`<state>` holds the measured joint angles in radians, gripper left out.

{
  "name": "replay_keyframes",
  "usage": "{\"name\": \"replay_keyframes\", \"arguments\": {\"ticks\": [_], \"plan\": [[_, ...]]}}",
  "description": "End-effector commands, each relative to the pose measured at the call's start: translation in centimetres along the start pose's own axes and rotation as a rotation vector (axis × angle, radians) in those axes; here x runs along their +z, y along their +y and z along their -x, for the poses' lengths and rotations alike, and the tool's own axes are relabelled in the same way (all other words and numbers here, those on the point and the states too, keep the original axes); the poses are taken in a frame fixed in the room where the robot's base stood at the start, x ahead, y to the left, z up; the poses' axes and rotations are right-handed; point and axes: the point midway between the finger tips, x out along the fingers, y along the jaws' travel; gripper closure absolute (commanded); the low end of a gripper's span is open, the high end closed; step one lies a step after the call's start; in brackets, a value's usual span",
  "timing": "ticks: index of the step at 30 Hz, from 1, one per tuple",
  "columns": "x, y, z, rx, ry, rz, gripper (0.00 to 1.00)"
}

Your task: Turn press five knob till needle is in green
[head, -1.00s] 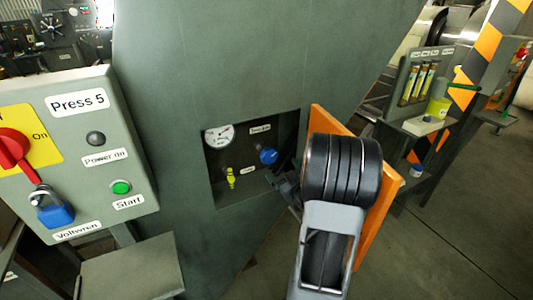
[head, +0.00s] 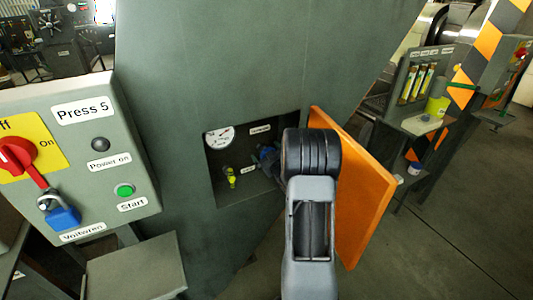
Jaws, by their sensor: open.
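The Press 5 recess holds a round white gauge (head: 219,138) with a dark needle; it is too small to tell whether the needle is in a green zone. A blue knob (head: 266,151) sits to the right of the gauge, partly hidden now. My gripper (head: 275,165), dark and mostly hidden behind my own wrist, is open at the knob. I cannot tell whether its fingers are around the knob or only beside it.
An orange door (head: 352,190) stands open at the recess's right side, close to my wrist. A yellow valve (head: 231,176) is below the gauge. The Press 5 control box (head: 125,150), with a red switch and blue padlock, stands at left.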

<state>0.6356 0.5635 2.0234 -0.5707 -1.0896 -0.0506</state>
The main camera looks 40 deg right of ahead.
Motion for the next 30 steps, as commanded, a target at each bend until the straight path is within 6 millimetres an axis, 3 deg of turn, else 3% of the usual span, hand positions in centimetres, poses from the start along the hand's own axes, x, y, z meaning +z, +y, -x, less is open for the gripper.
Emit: {"name": "replay_keyframes", "arguments": {"ticks": [6, 21, 30], "plan": [[0.00, -0.01, -0.01, 0.000, 0.000, 0.000, 0.03], [-0.02, -0.01, 0.02, 0.000, 0.001, 0.000, 0.51], [0.08, -0.02, 0.01, 0.000, 0.002, -0.050, 0.51]]}}
